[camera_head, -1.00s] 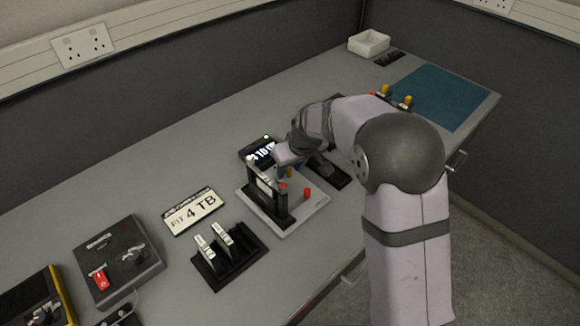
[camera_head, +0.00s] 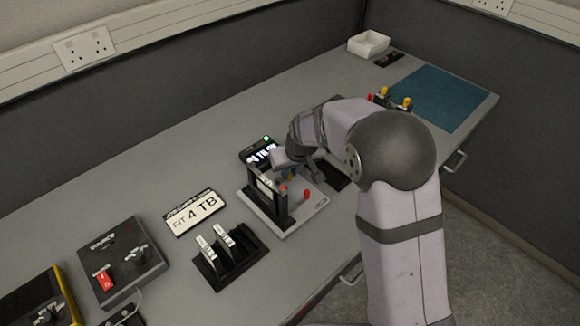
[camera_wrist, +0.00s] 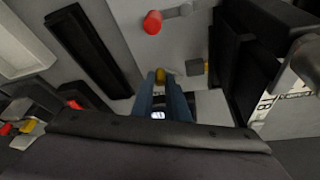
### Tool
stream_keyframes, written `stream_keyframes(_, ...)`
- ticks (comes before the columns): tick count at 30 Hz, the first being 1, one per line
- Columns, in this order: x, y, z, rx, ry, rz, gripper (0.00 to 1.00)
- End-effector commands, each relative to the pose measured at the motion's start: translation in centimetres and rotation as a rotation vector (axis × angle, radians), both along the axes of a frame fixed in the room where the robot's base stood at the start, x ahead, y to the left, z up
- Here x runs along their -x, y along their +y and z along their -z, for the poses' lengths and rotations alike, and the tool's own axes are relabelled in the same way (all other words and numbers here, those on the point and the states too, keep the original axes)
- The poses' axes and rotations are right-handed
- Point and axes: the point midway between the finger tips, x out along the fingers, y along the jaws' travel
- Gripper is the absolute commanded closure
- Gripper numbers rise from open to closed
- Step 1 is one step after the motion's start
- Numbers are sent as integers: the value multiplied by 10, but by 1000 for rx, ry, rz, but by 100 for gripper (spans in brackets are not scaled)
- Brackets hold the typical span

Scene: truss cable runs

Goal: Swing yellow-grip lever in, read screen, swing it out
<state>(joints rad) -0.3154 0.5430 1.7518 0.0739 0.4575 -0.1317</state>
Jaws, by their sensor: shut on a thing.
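The yellow grip (camera_wrist: 163,75) of the lever shows between my fingertips in the wrist view. My gripper (camera_wrist: 161,86) is shut on it, with one blue-grey finger on each side. In the head view my gripper (camera_head: 289,172) is low over the right side of a grey base plate (camera_head: 307,212) and partly hidden by my wrist. The screen (camera_head: 262,156) is a black display with white characters behind the upright black frame. The frame and my wrist cover part of it, and I cannot read the characters. A green light (camera_head: 267,139) glows above it.
A red-knobbed lever (camera_head: 306,195) stands close by on the plate. A tall black slotted frame (camera_head: 266,194) rises left of my gripper. A "FIT 4 TB" sign (camera_head: 195,212), a black rack (camera_head: 229,262) and a control box (camera_head: 122,262) lie left.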

Motion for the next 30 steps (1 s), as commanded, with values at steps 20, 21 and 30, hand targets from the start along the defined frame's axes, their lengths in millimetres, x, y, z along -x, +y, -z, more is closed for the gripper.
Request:
stream_keyframes(20, 3, 0, 0, -1, 0, 92, 68)
stream_keyframes(21, 3, 0, 0, -1, 0, 91, 68)
stream_keyframes(30, 4, 0, -1, -1, -1, 90, 68)
